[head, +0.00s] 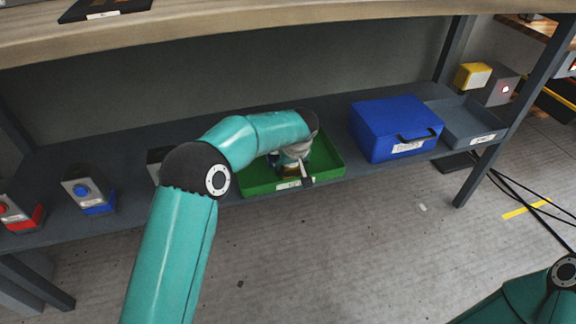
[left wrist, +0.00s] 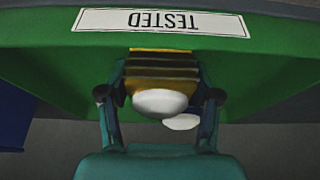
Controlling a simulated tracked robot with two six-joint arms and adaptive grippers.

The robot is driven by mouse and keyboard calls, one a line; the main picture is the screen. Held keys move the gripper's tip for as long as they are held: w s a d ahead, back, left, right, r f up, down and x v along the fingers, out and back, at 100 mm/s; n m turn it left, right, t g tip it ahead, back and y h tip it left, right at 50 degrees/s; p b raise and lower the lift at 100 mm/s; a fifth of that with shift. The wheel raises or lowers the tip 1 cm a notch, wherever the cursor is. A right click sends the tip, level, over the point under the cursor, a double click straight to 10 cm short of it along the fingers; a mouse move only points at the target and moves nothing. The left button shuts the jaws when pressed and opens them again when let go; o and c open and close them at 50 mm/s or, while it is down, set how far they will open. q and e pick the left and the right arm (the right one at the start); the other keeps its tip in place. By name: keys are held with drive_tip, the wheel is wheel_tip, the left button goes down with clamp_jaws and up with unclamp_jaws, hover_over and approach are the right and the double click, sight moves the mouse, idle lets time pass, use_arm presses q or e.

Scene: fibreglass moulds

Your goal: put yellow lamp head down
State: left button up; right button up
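The yellow lamp head (left wrist: 162,66), with dark ribs and a white dome, sits between the fingers of my left gripper (left wrist: 161,82) in the left wrist view. The fingers press close on both its sides. In the head view, my left gripper (head: 297,168) reaches down into the green tray (head: 332,168) on the lower shelf and mostly hides the lamp head. The tray's TESTED label (left wrist: 160,22) shows in the left wrist view. Whether the lamp head touches the tray floor is unclear. My right gripper is out of view; only part of that arm shows.
A blue case (head: 385,122) stands right of the green tray, with a grey tray (head: 462,120) beyond it. Grey units with a blue part (head: 98,207) and a red part (head: 30,220) stand at left. A second white dome (left wrist: 180,122) shows below the lamp head. The tabletop (head: 250,25) overhangs the shelf.

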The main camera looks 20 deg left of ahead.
use_arm(q)
drive_tip(key=shift+o, duration=0.7)
drive_tip(key=shift+r, duration=0.15)
drive_tip(key=shift+r+p, duration=0.3)
drive_tip(key=shift+p, duration=0.05)
drive_tip(key=p+v, duration=0.4)
drive_tip(key=v, duration=0.8)
drive_tip(key=s+f, duration=0.1)
drive_tip(key=f, duration=0.2)
drive_tip(key=s+d+f+m+h, duration=0.1)
drive_tip(key=f, duration=0.2)
drive_tip(key=s+d+f+m+g, duration=0.1)
drive_tip(key=f, duration=0.2)
drive_tip(key=shift+s+f+h, duration=0.25)
drive_tip(key=shift+f+h, duration=0.05)
drive_tip(key=shift+h, duration=0.1)
drive_tip(key=s+d+f+m+g+h, duration=0.2)
drive_tip(key=s+d+f+m+h, duration=0.15)
drive_tip(key=s+f, duration=1.5)
drive_tip(key=s+a+f+h, duration=0.1)
drive_tip(key=s+f, duration=0.1)
drive_tip(key=s, duration=0.9)
drive_tip(key=shift+a+n, duration=0.2)
drive_tip(key=shift+n, duration=0.15)
